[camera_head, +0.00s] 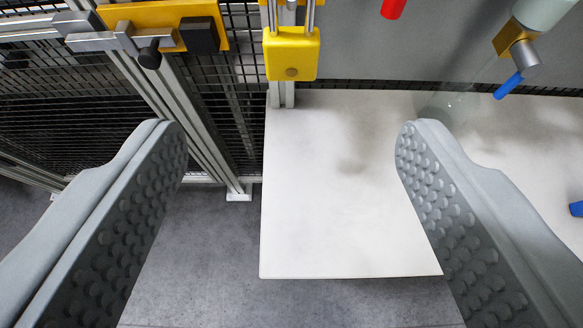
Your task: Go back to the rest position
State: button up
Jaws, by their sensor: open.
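My gripper (287,135) shows in the head camera view as two grey fingers with studded inner pads. The left finger is at the lower left and the right finger at the lower right. They stand wide apart, with nothing between them. Past them I see a white panel (325,200) and bare grey floor. The right finger overlaps the panel's right side in the picture and hides part of it. I cannot tell how far the gripper is from the panel.
Black mesh fencing (60,110) with metal posts stands at the left. A yellow latch (165,28) and a yellow padlock-like block (291,54) are at the top. A brass fitting with a blue handle (508,86) is at the upper right. Grey floor (200,260) is clear below.

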jog(key=s+f+t, duration=0.2)
jog(key=s+f, duration=0.2)
jog(key=s, duration=0.8)
jog(key=s+f+t, duration=0.3)
jog(key=s+f, duration=0.2)
jog(key=s, duration=0.8)
jog(key=shift+f, duration=0.3)
